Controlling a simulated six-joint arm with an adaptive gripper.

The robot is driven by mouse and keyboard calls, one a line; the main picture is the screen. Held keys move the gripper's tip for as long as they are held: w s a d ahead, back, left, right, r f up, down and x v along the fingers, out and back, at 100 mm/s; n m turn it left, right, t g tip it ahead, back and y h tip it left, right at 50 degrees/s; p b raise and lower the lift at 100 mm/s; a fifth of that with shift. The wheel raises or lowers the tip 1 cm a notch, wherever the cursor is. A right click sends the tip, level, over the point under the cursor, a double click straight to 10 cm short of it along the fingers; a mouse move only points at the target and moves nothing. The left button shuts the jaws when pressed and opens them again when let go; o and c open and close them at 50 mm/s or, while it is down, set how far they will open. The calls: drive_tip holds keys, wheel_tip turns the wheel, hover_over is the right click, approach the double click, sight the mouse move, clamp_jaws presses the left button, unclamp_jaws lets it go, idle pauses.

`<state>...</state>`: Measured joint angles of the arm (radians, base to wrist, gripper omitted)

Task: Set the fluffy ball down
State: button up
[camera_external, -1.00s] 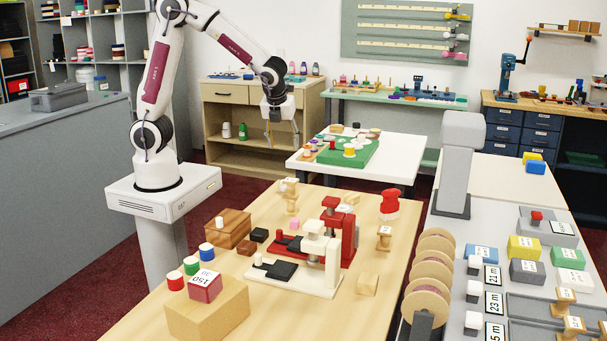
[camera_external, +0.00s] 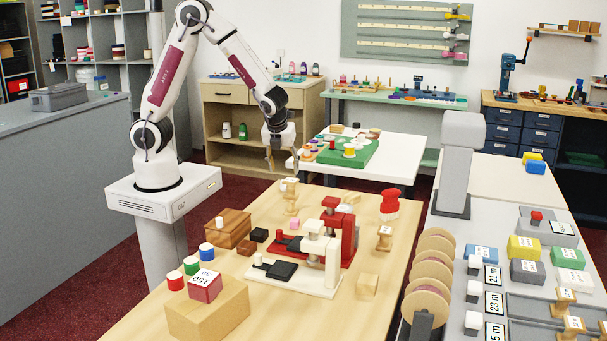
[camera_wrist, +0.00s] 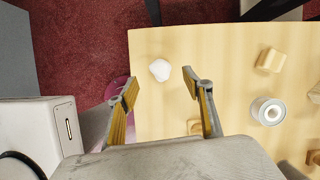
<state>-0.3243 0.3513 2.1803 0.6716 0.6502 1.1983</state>
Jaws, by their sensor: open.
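A small white rounded lump, which looks like the fluffy ball (camera_wrist: 159,70), shows against the pale wooden table (camera_wrist: 225,65) in the wrist view, near the table's edge. My gripper (camera_wrist: 160,88) is open, with its two fingers spread apart and the ball just beyond the gap between their tips. No finger touches the ball in this view. In the external view my gripper (camera_external: 282,164) hangs pointing down by the far left corner of the wooden table. I cannot pick out the ball surely in that view.
Wooden blocks (camera_wrist: 270,60) and a grey-white round piece (camera_wrist: 268,111) stand to the ball's right. The table's left edge drops to dark red floor (camera_wrist: 80,45). A white table with a green board (camera_external: 365,158) stands behind. Red and white presses (camera_external: 325,250) fill the wooden table's middle.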

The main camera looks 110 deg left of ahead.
drive_tip(key=shift+f, duration=0.15)
drive_tip(key=shift+x, duration=1.15)
drive_tip(key=shift+f, duration=0.15)
drive_tip(key=shift+d+x, duration=0.2)
drive_tip(key=shift+x, duration=2.35)
drive_tip(key=c, duration=0.9)
